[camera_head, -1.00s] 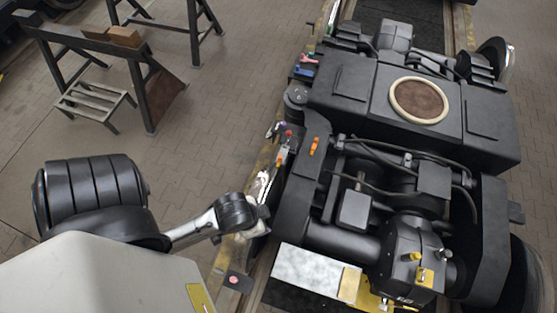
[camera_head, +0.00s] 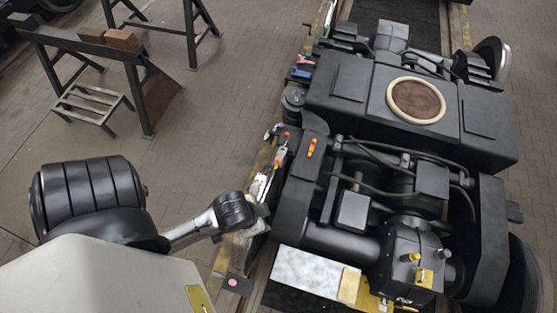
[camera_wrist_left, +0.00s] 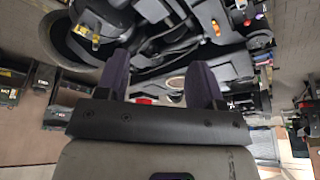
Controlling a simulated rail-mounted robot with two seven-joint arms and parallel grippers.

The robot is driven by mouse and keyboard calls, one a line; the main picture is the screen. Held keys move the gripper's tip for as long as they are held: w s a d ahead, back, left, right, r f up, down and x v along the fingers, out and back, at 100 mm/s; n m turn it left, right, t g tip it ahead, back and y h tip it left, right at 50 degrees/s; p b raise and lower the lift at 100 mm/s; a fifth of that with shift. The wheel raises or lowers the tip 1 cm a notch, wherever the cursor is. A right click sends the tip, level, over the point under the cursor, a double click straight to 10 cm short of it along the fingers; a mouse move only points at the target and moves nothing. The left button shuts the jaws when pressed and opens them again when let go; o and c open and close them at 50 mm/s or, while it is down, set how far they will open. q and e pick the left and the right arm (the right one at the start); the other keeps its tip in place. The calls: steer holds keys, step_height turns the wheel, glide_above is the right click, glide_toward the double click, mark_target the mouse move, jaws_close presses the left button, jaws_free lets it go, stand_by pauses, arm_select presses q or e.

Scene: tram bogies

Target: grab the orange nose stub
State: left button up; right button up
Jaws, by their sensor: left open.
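In the head view a small orange piece (camera_head: 311,147) stands on the dark bogie frame, near its left edge. A second orange piece (camera_head: 279,160) sits by the track-side strip, below a red knob (camera_head: 286,135). I cannot tell which is the nose stub. My left arm reaches in from the left; its wrist is below and left of both pieces, and its fingers are not clear there. In the left wrist view my left gripper (camera_wrist_left: 160,82) is open with two dark fingers apart, and nothing is held. A small orange spot (camera_wrist_left: 215,27) shows beyond the right finger. My right gripper is not in view.
The bogie (camera_head: 345,95) fills the right side with hoses and housings. A pale plate (camera_head: 308,272) lies at its lower end. Blue and pink items (camera_head: 302,68) sit along its left edge. Trestles (camera_head: 150,85) stand upper left; the paved floor between is clear.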

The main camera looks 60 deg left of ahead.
arm_select(q)
steer(key=shift+c, duration=0.8)
